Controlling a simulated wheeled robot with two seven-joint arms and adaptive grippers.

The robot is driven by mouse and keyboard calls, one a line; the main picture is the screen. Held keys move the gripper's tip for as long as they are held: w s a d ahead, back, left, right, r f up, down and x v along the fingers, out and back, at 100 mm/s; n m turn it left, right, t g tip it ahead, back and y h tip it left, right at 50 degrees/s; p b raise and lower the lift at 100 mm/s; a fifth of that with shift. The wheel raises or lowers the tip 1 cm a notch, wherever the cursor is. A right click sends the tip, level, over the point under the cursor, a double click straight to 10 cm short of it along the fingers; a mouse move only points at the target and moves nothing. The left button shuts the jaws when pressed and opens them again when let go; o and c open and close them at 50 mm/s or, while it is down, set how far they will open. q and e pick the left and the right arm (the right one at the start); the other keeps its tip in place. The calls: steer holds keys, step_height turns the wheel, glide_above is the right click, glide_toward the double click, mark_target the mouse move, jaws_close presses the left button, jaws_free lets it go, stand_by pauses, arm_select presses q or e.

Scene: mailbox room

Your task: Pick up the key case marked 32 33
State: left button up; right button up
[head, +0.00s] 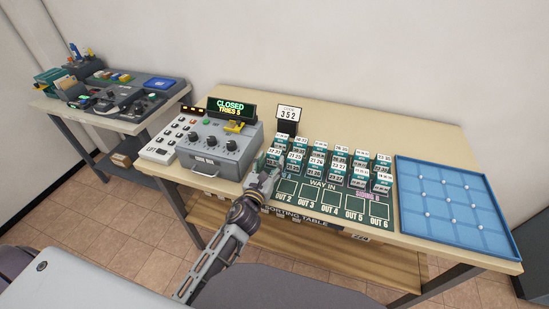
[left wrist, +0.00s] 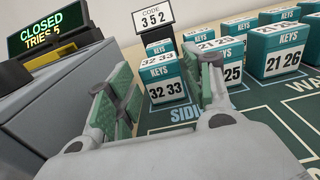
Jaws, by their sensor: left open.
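The teal key case marked 32 33 (left wrist: 164,90) stands upright in the left wrist view, with white number labels on its front and sloping top. It is at the left end of the front cases. My left gripper (left wrist: 165,100) is open, its green-padded fingers on either side of the case in the picture. I cannot tell whether the fingertips reach past its front face, and I see no contact. In the head view my left gripper (head: 266,178) is low at the left end of the sorting mat and partly hides that area. My right gripper is not in view.
Other cases crowd close on the right, including one marked 21 26 (left wrist: 283,61). A code sign reading 352 (head: 288,114) stands behind. The grey lock box (head: 219,150), its display reading CLOSED, TRIES 5, stands left. A blue tray (head: 455,232) lies right.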

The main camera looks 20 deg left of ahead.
mark_target(273, 156)
arm_select(q)
steer(key=shift+w, duration=2.35)
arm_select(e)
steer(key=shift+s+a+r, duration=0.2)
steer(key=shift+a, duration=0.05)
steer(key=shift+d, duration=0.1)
arm_select(q)
steer(key=c, duration=0.7)
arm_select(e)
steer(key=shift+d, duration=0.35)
